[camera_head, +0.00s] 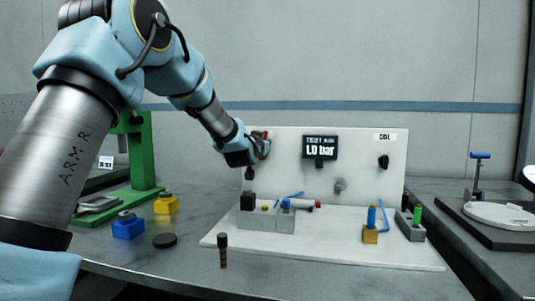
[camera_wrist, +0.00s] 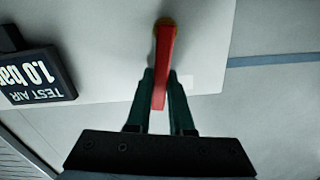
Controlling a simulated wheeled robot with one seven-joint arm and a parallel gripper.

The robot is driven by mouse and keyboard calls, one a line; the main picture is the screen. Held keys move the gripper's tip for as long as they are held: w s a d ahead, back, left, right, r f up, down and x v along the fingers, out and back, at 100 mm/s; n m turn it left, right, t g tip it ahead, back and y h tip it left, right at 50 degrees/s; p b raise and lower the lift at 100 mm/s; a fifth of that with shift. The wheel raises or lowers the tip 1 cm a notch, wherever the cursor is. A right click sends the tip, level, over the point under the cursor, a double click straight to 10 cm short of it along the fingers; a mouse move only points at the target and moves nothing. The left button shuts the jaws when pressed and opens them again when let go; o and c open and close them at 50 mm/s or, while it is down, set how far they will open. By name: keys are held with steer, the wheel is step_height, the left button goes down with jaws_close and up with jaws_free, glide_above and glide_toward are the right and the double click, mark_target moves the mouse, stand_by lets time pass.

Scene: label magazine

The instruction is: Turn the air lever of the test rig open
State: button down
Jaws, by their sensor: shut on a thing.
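The air lever is a red handle on a brass-coloured pivot on the white upright panel (camera_head: 290,150) of the test rig. In the wrist view the red lever (camera_wrist: 164,55) runs from its pivot down between my fingers. My gripper (camera_wrist: 160,88) is shut on the lever, with one dark finger on each side. In the head view my gripper (camera_head: 262,150) is at the panel's upper left and hides most of the lever. The display (camera_head: 320,147) on the panel reads "TEST AIR 1.0 bar"; it shows upside down in the wrist view (camera_wrist: 38,78).
The rig's white base (camera_head: 330,252) carries a grey block (camera_head: 265,220), blue tubing and a brass fitting (camera_head: 370,236). A green press (camera_head: 138,160) and blue and yellow blocks stand left. A dark upright tool (camera_head: 223,250) stands at the base's front left. The front table is mostly clear.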

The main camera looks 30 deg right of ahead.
steer(key=shift+w+a+f+n+b, duration=0.1)
steer(key=shift+w+a+n+b, duration=0.1)
steer(key=shift+n+b, duration=0.3)
steer(key=shift+w+a+n+b, duration=0.2)
steer(key=shift+n+b, duration=0.15)
steer(key=shift+n, duration=0.25)
steer(key=c, duration=0.8)
jaws_free()
steer(key=b+v, duration=0.2)
steer(key=v, duration=0.8)
steer(key=shift+s+a, duration=0.3)
